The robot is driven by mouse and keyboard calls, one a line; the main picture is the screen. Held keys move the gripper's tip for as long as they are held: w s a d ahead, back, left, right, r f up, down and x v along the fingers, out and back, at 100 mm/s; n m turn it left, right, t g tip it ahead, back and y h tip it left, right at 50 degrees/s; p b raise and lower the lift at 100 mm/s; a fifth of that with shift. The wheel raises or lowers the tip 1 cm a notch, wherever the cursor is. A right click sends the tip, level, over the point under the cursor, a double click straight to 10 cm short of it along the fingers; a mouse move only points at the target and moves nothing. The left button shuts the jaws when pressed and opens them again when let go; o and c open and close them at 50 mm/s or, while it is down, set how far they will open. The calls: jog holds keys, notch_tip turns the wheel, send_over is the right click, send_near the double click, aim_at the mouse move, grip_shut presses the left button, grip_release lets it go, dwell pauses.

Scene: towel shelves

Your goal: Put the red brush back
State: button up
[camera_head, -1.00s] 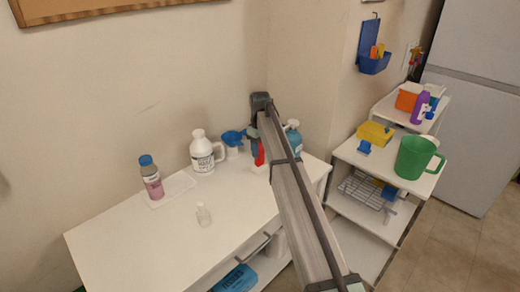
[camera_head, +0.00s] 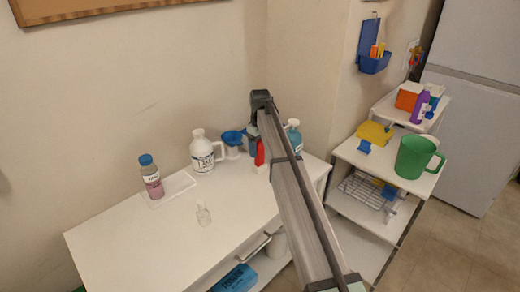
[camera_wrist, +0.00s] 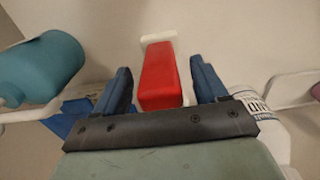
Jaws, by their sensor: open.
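The red brush (camera_wrist: 158,78) shows in the wrist view as a red block with a white part at its far end. It lies between the two blue fingers of my gripper (camera_wrist: 160,68), with a visible gap on each side. My gripper is open around the brush. In the head view the red brush (camera_head: 260,153) is a small red patch at the back right of the white cabinet top, partly hidden by my arm. The fingers are mostly hidden there.
A shelf cart (camera_head: 345,150) with a green pitcher (camera_head: 414,158) is right.

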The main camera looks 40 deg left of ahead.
notch_tip(320, 180, up, 11)
jog(key=shift+r, duration=0.2)
dwell(0.3)
